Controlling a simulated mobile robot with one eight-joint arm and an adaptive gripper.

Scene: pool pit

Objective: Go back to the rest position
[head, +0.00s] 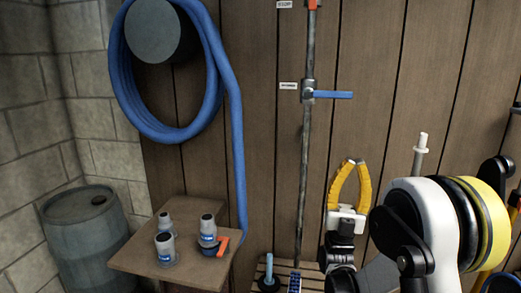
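My gripper (354,164) has yellow fingers and points upward at the right of the head view, in front of the wooden wall. Its fingers bow apart lower down and come close together at the tips. I cannot tell whether the tips touch. I see nothing held between them. My white arm with a yellow and black joint fills the lower right.
A small wooden table (135,262) at lower left holds several grey bottles and a blue-and-orange item (216,247). A barrel (85,228) stands left of it. A blue hose (122,95) and a pipe with a blue-handled valve (325,94) are on the wall. A slatted surface (284,268) lies below.

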